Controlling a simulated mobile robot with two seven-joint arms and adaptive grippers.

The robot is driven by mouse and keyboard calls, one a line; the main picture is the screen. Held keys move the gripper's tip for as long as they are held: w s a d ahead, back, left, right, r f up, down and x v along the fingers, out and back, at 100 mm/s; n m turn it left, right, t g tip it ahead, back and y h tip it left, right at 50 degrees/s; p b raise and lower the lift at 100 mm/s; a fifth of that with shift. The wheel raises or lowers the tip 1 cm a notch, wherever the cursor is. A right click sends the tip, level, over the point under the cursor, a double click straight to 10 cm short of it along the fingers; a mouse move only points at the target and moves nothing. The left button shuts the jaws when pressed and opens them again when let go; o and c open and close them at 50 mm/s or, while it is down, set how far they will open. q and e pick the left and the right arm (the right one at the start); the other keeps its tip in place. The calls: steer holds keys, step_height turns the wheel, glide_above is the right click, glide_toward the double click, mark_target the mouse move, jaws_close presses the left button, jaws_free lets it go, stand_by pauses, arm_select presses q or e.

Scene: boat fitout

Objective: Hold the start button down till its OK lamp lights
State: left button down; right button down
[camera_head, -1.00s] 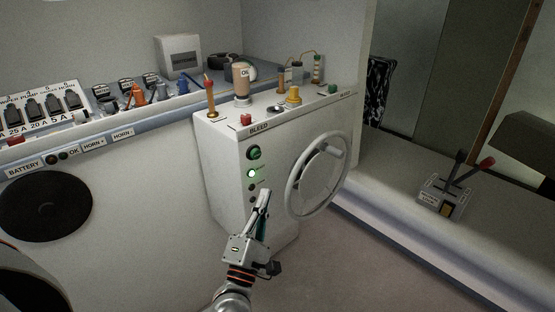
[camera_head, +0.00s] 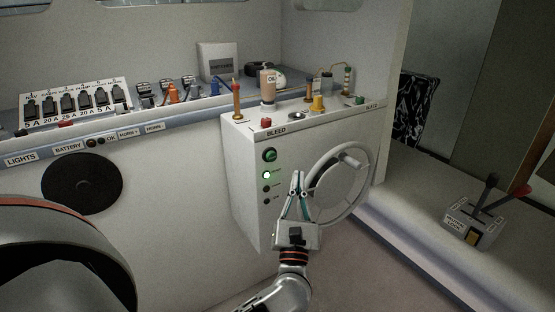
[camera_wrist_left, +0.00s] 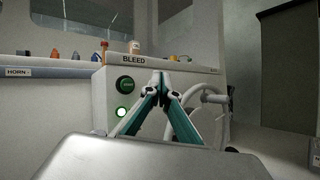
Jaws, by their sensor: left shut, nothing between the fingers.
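The start button (camera_head: 269,155) is a round green button in a dark ring, high on the front of the white console. It also shows in the left wrist view (camera_wrist_left: 126,85). My left gripper (camera_head: 298,176) is shut and empty, in front of the console, right of and below the button. In the left wrist view the closed fingertips (camera_wrist_left: 160,78) appear right of the button, apart from it. My right gripper is out of view.
A grey handwheel (camera_head: 340,187) is on the console front, just right of my left gripper. Levers, bottles and knobs stand on the console top (camera_head: 330,116). A switch panel (camera_head: 75,104) is at left; a throttle box (camera_head: 472,220) is at right.

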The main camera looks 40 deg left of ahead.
mark_target(272, 157)
arm_select(q)
steer(key=shift+a, duration=0.1)
steer(key=w+a, duration=0.3)
steer(key=a, duration=0.5)
steer(key=shift+w, duration=0.2)
steer(key=shift+a, duration=0.1)
stand_by(1.5)
steer(key=shift+w+a, duration=0.15)
steer(key=shift+a, duration=0.15)
steer(key=shift+w+a, duration=0.2)
steer(key=shift+a, duration=0.3)
stand_by(0.8)
steer(key=shift+d, duration=0.15)
stand_by(0.8)
steer(key=shift+s+d, duration=0.35)
steer(key=shift+d, duration=0.4)
